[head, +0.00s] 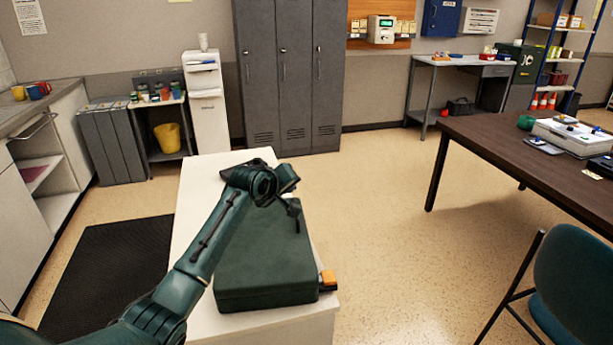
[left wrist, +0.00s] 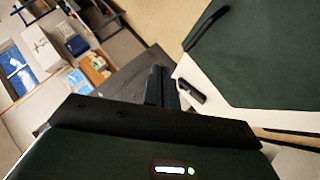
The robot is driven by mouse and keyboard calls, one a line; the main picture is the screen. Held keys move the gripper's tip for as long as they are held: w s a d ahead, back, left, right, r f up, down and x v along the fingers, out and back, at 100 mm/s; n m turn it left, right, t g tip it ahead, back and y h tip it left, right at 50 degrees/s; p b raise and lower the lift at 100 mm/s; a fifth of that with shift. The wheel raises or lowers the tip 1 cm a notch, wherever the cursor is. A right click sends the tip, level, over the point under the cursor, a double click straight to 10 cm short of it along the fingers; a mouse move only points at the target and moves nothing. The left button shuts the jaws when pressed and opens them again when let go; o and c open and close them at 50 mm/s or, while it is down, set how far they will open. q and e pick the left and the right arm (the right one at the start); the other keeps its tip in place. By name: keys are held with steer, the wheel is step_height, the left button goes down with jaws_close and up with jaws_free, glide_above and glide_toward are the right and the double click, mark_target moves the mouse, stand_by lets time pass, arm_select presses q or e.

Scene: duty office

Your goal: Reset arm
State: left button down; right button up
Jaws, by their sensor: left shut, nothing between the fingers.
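My left arm reaches in from the lower left in the head view, bent at the wrist. The green case (left wrist: 255,60) also shows there at the upper right, beside the fingers. I cannot tell whether the gripper touches the case. My right gripper is in neither view.
The white cabinet (head: 190,205) carries a flat dark object (head: 250,167) at its far end and an orange-and-black item (head: 328,280) beside the case. A brown table (head: 470,130) and a teal chair (head: 580,275) stand at right. The floor between is clear.

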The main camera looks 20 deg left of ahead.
arm_select(q)
steer(key=s+d+f+m, duration=0.1)
steer(key=s+f, duration=0.1)
steer(key=s, duration=0.1)
steer(key=s+d+f+m+g, duration=0.1)
steer(key=s+d+f, duration=0.1)
steer(key=s+f, duration=0.1)
steer(key=s+d+f+m+g, duration=0.1)
steer(key=s+f, duration=0.1)
steer(key=f, duration=0.1)
steer(key=shift+s+d+f, duration=0.2)
steer(key=shift+s, duration=0.2)
steer(key=s+d+f+m+g, duration=0.2)
steer(key=s+d+f+m, duration=0.15)
steer(key=s, duration=0.85)
steer(key=s+d+f+m+g, duration=0.2)
steer(key=s+f+m, duration=0.15)
steer(key=s, duration=0.85)
steer(key=s+r+m+g, duration=0.1)
steer(key=s+r+g, duration=0.1)
steer(key=s, duration=1.1)
steer(key=w+d+f+m+t+h, duration=0.1)
steer(key=w+d+f+t+h, duration=0.1)
steer(key=w+d+f+t, duration=0.3)
steer(key=shift+w+d+f+t, duration=0.2)
steer(key=shift+w+f+t, duration=0.6)
steer(key=shift+f, duration=1.25)
